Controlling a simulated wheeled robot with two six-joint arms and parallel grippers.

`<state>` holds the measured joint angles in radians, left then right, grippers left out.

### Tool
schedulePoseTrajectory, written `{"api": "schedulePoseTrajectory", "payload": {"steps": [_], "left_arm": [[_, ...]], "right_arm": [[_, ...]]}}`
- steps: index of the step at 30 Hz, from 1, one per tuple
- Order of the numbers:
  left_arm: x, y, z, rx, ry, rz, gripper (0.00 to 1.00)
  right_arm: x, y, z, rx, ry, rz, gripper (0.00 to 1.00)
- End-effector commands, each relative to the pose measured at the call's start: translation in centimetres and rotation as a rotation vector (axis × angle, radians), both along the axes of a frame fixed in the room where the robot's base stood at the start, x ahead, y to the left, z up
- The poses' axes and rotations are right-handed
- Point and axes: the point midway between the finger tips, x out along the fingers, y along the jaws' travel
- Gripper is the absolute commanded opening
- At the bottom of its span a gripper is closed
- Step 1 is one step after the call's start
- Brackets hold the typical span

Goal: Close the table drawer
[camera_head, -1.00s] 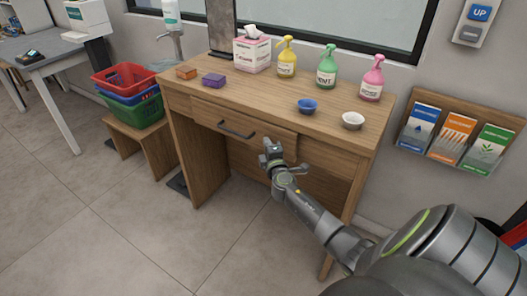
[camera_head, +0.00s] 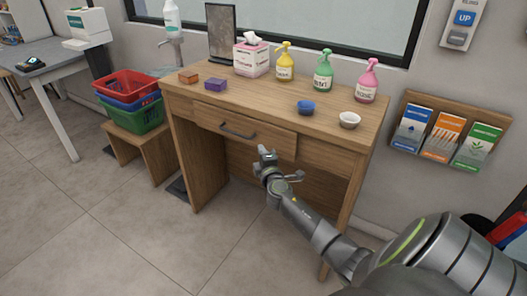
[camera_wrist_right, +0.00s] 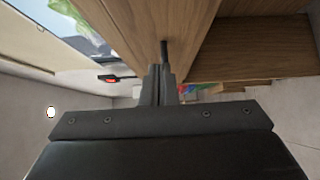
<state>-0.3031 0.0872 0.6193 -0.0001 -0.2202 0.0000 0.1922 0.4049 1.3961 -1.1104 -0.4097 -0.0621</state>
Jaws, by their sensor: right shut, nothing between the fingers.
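The wooden table drawer (camera_head: 222,118) sits under the left part of the table top (camera_head: 262,106) and stands out a little from the table's front. Its dark bar handle (camera_head: 236,131) runs across the drawer front. My right gripper (camera_head: 266,153) is shut and empty, in front of the drawer, below and right of the handle. The wrist view shows its closed fingers (camera_wrist_right: 157,85) pointing toward the dark handle (camera_wrist_right: 164,50). I cannot tell whether they touch the drawer. My left gripper is not in view.
Stacked baskets (camera_head: 130,99) sit on a low bench at left. The floor in front is clear.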

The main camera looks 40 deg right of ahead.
Motion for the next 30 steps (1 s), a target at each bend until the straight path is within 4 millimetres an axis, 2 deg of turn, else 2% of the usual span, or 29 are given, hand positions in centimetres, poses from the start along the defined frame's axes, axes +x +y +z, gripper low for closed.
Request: {"api": "schedulePoseTrajectory", "payload": {"steps": [5, 12, 18, 28, 30], "left_arm": [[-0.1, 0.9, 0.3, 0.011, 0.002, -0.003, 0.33], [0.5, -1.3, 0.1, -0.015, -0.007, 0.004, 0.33], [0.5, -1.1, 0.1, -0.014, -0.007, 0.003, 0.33], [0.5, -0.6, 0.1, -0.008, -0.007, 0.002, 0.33], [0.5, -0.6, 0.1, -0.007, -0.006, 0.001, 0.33]], "right_arm": [[-2.1, 1.0, -0.1, 0.002, 0.002, 0.001, 0.0], [-5.6, 2.6, -0.2, 0.003, 0.002, 0.001, 0.0], [-7.7, 3.6, -0.2, 0.002, 0.002, 0.001, 0.0], [-8.3, 3.9, -0.2, 0.002, 0.002, 0.001, 0.0], [-8.4, 3.8, -0.7, 0.011, 0.012, 0.0, 0.0]]}}
